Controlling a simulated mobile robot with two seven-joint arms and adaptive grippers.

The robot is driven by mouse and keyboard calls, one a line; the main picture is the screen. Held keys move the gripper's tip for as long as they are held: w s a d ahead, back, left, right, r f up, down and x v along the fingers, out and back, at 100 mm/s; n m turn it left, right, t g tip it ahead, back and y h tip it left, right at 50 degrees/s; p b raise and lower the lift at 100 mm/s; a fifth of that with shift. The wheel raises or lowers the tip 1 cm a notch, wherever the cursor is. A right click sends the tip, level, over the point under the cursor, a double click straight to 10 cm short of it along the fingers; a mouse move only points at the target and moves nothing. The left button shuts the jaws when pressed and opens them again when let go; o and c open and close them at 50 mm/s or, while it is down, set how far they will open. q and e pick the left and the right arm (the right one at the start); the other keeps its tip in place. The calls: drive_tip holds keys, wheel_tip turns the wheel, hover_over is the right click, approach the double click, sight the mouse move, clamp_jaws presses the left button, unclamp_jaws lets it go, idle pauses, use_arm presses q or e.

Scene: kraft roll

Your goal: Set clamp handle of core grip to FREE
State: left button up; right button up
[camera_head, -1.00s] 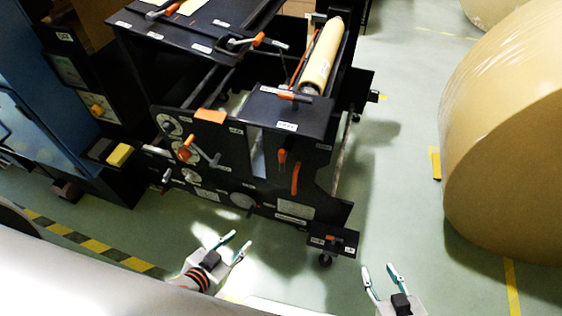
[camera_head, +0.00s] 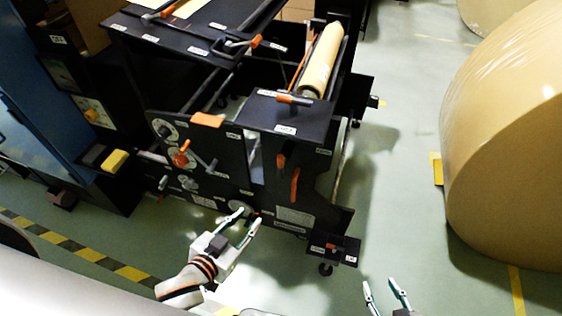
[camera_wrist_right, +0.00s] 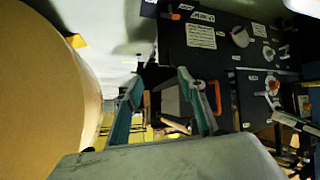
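The black machine (camera_head: 226,170) stands in the middle of the head view, with several orange handles. One orange-ended handle (camera_head: 294,98) lies across the top plate beside the paper core (camera_head: 322,62). Another short orange handle (camera_head: 281,160) is on the front panel next to a curved orange one (camera_head: 295,184). I cannot tell which is the core grip's clamp handle; the labels are too small to read. My left gripper (camera_head: 247,216) is open and empty before the lower front panel. My right gripper (camera_head: 380,284) is open and empty, lower right; it also shows in the right wrist view (camera_wrist_right: 156,84).
A large kraft roll (camera_head: 510,150) stands on the right, also at the left of the wrist view (camera_wrist_right: 45,90). A small black bracket (camera_head: 332,249) juts from the machine's lower right corner. A blue cabinet (camera_head: 40,90) is at left.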

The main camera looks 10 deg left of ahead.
use_arm(q)
drive_tip(key=w+d+r+t+b, duration=0.2)
drive_tip(key=w+r, duration=0.2)
drive_tip(key=r, duration=0.2)
drive_tip(key=t+h+b, duration=0.2)
drive_tip(key=t, duration=0.1)
approach(279, 160)
drive_tip(key=w, duration=0.3)
drive_tip(key=shift+w+d+r+n+p, duration=0.25)
drive_tip(key=shift+w+d+n+p, duration=0.15)
drive_tip(key=shift+w+d, duration=0.2)
drive_tip(key=x, duration=0.5)
drive_tip(key=shift+w+f+p, duration=0.15)
drive_tip(key=shift+w+p, duration=0.05)
drive_tip(key=shift+p, duration=0.2)
drive_tip(key=shift+w+d+f, duration=0.15)
drive_tip(key=shift+w+d, duration=0.05)
drive_tip(key=shift+w, duration=0.4)
use_arm(e)
drive_tip(key=shift+w+d+f, duration=0.2)
drive_tip(key=shift+d+f, duration=0.05)
drive_tip(key=shift+f, duration=0.25)
drive_tip(key=shift+w+d+f, duration=0.2)
drive_tip(key=shift+d+f, duration=0.05)
drive_tip(key=shift+f, duration=0.25)
use_arm(q)
clamp_jaws()
use_arm(e)
drive_tip(key=shift+r, duration=0.15)
